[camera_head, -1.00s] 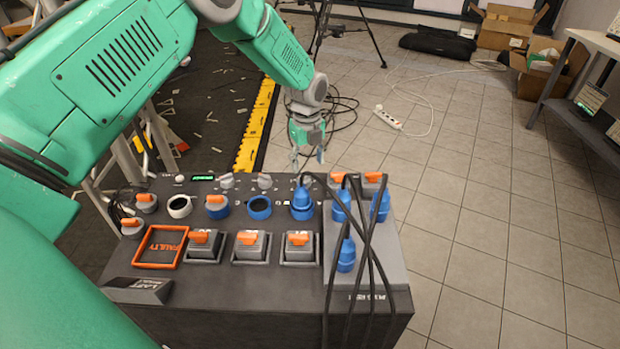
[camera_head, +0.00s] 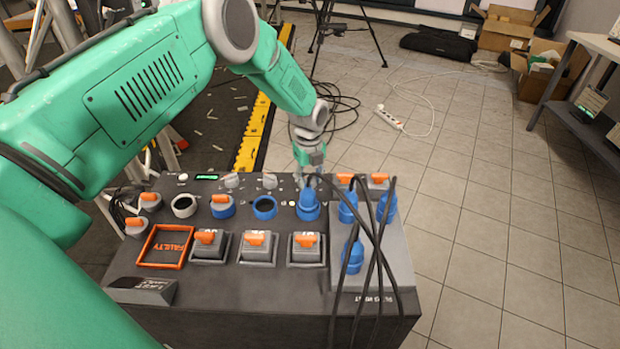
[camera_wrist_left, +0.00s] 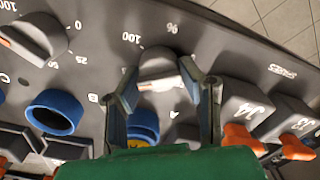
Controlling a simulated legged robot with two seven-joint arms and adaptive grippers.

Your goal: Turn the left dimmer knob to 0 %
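A row of grey dimmer knobs sits along the panel's far edge, two of them showing plainly in the head view: one knob (camera_head: 231,181) and another knob (camera_head: 269,181). In the left wrist view, a grey knob (camera_wrist_left: 158,64) marked 100 and % stands between the fingers of my left gripper (camera_wrist_left: 158,72). The fingers are apart, one on each side of it, very close; contact is unclear. In the head view my left gripper (camera_head: 308,176) hides this knob behind the blue plug. Another knob (camera_wrist_left: 36,38), marked 0, 50 and 100, shows at left. My right gripper is not in view.
More blue plugs (camera_head: 352,256) and black cables crowd the right side. Orange levers (camera_head: 255,240) line the front. Blue socket ring (camera_head: 265,207) is beside the plug.

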